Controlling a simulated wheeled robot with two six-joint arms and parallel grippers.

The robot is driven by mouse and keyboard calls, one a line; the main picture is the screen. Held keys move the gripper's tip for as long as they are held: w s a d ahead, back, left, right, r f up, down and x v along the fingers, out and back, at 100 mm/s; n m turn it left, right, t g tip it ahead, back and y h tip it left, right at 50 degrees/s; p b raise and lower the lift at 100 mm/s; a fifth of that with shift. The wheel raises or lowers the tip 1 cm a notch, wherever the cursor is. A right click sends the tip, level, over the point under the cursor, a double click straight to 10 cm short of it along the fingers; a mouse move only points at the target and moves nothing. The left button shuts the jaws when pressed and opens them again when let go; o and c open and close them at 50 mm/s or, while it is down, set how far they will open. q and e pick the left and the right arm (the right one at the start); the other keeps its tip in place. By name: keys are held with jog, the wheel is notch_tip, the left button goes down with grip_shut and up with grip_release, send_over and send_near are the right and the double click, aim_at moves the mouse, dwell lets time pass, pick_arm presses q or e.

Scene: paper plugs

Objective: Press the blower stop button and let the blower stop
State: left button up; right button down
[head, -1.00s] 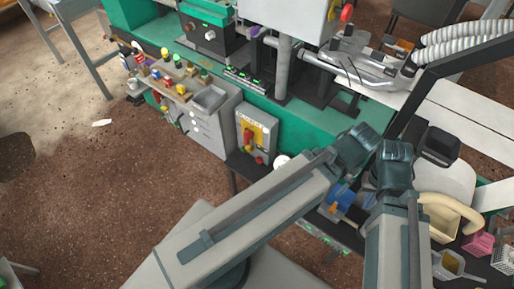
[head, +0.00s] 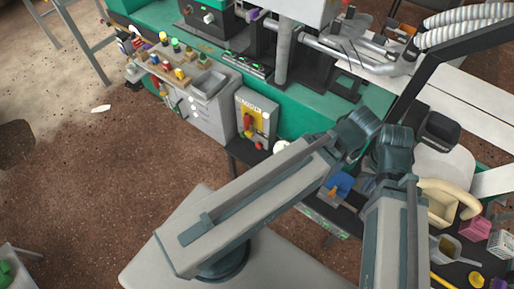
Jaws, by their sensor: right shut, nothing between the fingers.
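A grey control box with a yellow panel (head: 256,108) stands at the front edge of the green machine, left of my arms. The panel's lettering is too small to read surely. My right gripper (head: 393,136) is at the end of the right arm, well to the right of the box, shut and empty. My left gripper (head: 359,124) is beside it; its fingers cannot be made out. Both are apart from the box in the picture.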

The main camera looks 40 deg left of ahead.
pick_arm(q)
grip_shut()
dwell(1.3)
